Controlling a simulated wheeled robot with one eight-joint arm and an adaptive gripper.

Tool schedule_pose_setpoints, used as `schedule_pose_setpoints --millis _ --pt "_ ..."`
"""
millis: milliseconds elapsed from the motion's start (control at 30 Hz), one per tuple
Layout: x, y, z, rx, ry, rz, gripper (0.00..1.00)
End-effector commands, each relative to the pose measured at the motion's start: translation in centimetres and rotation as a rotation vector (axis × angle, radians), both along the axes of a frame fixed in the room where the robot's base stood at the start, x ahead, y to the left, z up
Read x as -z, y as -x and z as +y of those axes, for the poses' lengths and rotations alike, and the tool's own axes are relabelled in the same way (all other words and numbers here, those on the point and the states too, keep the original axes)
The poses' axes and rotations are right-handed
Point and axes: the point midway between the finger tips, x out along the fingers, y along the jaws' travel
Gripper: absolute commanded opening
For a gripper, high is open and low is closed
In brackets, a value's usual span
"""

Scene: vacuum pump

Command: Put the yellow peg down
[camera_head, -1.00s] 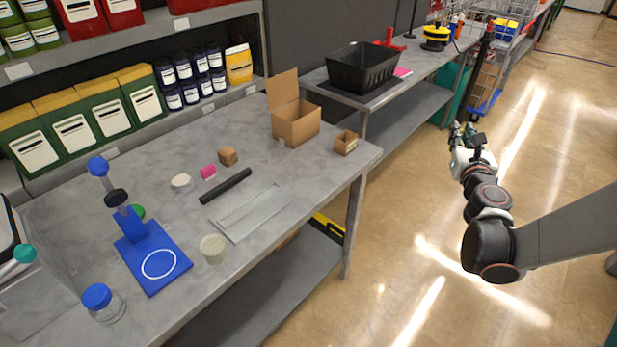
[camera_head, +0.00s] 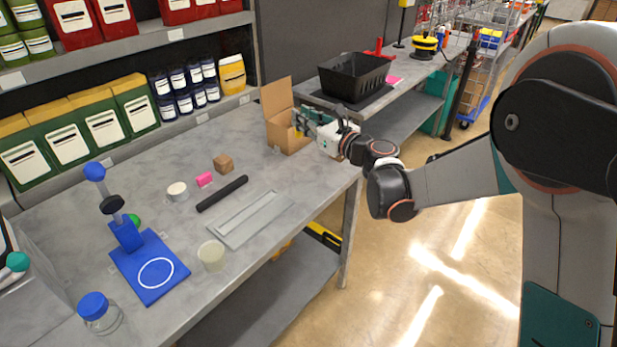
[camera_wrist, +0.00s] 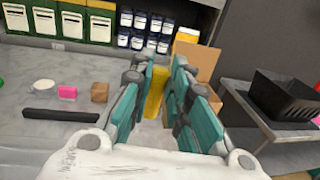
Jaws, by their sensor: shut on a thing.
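The yellow peg (camera_wrist: 155,92) is upright between the teal fingers of my gripper (camera_wrist: 163,80) in the wrist view. My gripper (camera_head: 304,121) is shut on it. In the head view the gripper is over the right end of the grey workbench (camera_head: 285,220), in front of the open cardboard box (camera_head: 277,134). Only a small yellow bit of the peg shows there, and its lower end is hidden. I cannot tell whether the peg touches the bench or how far it is from the box.
A wooden block (camera_head: 223,164), pink block (camera_head: 204,180), white round piece (camera_head: 177,191), black rod (camera_head: 222,194) and grey tray (camera_head: 222,237) lie left of the gripper. A black bin (camera_head: 352,78) stands on the bench behind. Bare bench top lies between tray and box.

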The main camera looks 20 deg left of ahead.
Motion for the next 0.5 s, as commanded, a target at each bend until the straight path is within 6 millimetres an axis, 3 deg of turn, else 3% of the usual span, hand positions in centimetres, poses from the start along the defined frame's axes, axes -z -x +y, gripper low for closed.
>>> schedule_pose_setpoints --millis 33,200,500 --pt "1.7 -0.1 0.0 0.001 0.0 0.0 0.04" --pt "5.9 -0.1 0.0 0.002 0.0 0.0 0.04" --pt "12.3 0.0 -0.1 0.002 0.0 0.0 0.04"
